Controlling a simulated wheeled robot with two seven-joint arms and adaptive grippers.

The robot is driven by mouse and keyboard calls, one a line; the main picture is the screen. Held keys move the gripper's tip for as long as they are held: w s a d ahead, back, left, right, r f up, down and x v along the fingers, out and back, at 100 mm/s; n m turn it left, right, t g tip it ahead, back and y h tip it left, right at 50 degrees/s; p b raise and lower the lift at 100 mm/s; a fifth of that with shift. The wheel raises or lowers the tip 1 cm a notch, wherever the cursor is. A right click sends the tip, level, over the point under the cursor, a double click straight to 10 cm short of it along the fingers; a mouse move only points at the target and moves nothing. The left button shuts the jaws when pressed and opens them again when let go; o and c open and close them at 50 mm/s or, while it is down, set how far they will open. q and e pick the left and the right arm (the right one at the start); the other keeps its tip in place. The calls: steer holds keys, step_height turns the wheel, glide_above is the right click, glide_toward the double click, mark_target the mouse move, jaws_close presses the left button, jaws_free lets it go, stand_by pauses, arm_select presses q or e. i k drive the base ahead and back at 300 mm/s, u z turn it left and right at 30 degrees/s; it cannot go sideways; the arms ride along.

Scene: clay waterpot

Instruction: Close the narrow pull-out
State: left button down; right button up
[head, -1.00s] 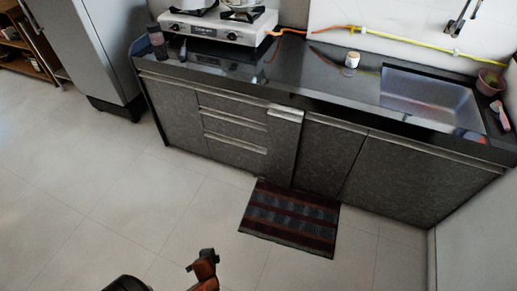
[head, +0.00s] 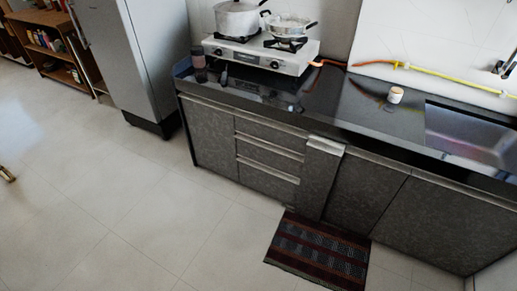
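The narrow pull-out (head: 319,183) is a tall, slim dark-grey front in the counter's base cabinets. It stands between the three-drawer stack (head: 268,160) and the wider cabinet door (head: 367,192). Its pale handle strip (head: 326,146) sits forward of the neighbouring handles, so the pull-out looks slightly open. Neither gripper can be made out in the head view, and nothing touches the pull-out.
A striped mat (head: 318,252) lies on the floor in front of the pull-out. A fridge (head: 135,60) stands left of the counter. A small brass-coloured piece (head: 6,174), unclear what, shows at the left edge. The tiled floor is otherwise open.

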mark_target(323, 156)
steer(key=u, duration=0.65)
steer(key=i, duration=0.95)
steer(key=z, duration=2.45)
